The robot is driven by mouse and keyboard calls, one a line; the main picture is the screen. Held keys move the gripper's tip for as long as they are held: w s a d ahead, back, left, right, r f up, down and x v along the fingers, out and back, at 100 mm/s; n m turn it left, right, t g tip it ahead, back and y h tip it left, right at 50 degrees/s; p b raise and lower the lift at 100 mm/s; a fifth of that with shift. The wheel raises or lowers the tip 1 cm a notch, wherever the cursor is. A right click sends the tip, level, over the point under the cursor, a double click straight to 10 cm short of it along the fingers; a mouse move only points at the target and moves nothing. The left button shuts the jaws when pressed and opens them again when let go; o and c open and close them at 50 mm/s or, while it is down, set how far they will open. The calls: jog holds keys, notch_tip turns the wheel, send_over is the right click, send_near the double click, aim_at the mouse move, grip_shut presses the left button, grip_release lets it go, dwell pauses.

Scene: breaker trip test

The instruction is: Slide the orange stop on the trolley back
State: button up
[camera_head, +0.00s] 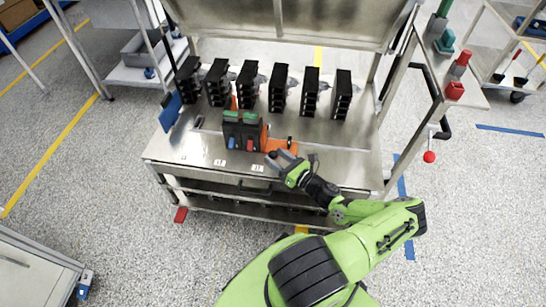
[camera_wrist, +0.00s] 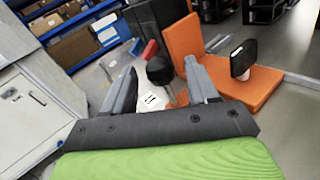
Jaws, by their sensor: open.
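The orange stop (camera_head: 279,145) is on the trolley top (camera_head: 190,150), at the right side of two dark breakers (camera_head: 243,132). In the wrist view the stop (camera_wrist: 250,88) has an upright plate and a flat foot, with a black knob (camera_wrist: 243,58) standing on the foot. My gripper (camera_head: 281,158) is at the stop's near side, low over the trolley top. In the wrist view its fingers are apart, and a round black knob (camera_wrist: 159,70) shows between them. I cannot tell whether either finger touches that knob.
A row of several black breaker units (camera_head: 278,88) stands along the trolley's back. A blue object (camera_head: 170,111) is at its left end. A red-knobbed lever (camera_head: 429,157) hangs at the right. The front left of the top is mostly clear, with small white labels.

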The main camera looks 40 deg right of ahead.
jog(key=shift+w, duration=1.1)
grip_shut()
